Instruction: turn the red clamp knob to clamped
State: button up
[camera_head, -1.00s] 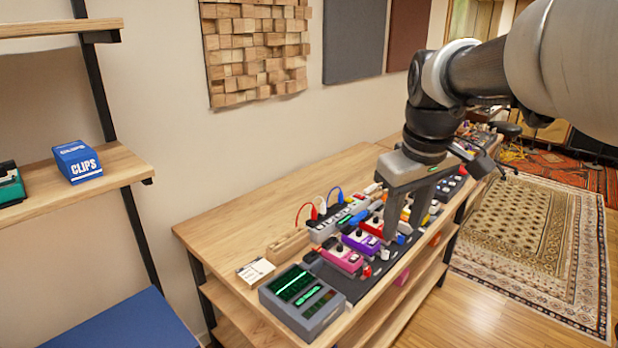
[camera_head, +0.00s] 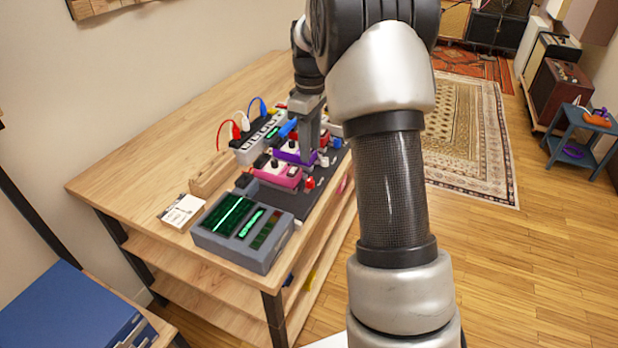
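A small red knob (camera_head: 310,183) shows at the front edge of the pedal board on the wooden bench, beside a pink pedal (camera_head: 284,178). It is too small to tell which way it is turned, and I cannot be sure that it is the clamp knob. My gripper (camera_head: 305,157) points down over the pedals, behind the red knob and near a purple pedal (camera_head: 291,154). One finger largely covers the other, so its opening is hidden. My arm covers the far right part of the bench.
A grey box with green screens (camera_head: 243,232) stands at the near end of the bench (camera_head: 150,165). A power strip (camera_head: 262,137) with red, white and blue cables lies behind the pedals. A white card (camera_head: 182,210) lies at left. Open floor (camera_head: 500,260) is at right.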

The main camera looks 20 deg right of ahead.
aim_at(310, 179)
notch_tip(310, 179, down, 10)
jog(key=shift+b, duration=0.85)
grip_shut()
